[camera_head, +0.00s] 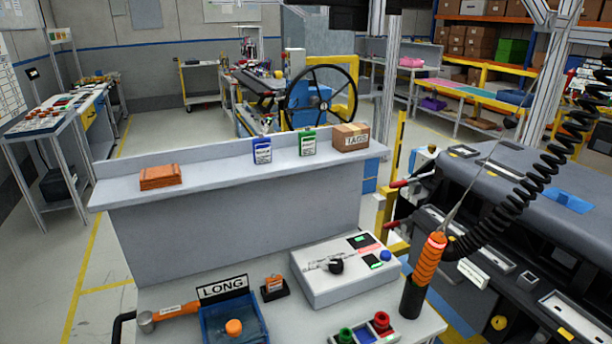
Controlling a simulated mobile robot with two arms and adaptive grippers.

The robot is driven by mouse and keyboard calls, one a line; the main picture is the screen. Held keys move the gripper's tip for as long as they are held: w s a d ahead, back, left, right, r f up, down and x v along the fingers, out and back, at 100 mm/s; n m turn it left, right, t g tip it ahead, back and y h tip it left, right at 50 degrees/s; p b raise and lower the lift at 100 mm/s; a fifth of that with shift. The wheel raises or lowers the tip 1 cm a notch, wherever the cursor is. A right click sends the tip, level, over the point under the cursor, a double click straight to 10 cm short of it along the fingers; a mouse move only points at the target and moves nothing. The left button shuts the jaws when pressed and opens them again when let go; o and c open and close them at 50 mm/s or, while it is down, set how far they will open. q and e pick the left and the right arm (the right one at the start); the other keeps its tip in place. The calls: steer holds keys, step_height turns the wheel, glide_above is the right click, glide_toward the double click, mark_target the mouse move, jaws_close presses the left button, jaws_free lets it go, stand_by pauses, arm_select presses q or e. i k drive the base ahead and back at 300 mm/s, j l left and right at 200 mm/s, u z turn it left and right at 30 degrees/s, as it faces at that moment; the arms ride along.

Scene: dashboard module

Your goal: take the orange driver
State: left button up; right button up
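The orange driver (428,262) stands at the right end of the grey workbench, slightly tilted, with its top leaning right. Its ribbed orange body has a red glowing ring near the top, and its lower part is black. I cannot tell whether that black part is a holder or the driver's own end. A thin grey line runs up from its top, and a black coiled cable (515,195) comes down beside it. Neither of my grippers is in view.
A grey control box (318,287) with a lever lies left of the driver. Red and green round parts (381,322) sit in front. A blue bin (222,325), a LONG sign (222,288) and a hammer (175,312) are further left. A dark dashboard (520,200) stands close on the right.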

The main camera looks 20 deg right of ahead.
mark_target(431, 254)
steer(key=z, duration=1.25)
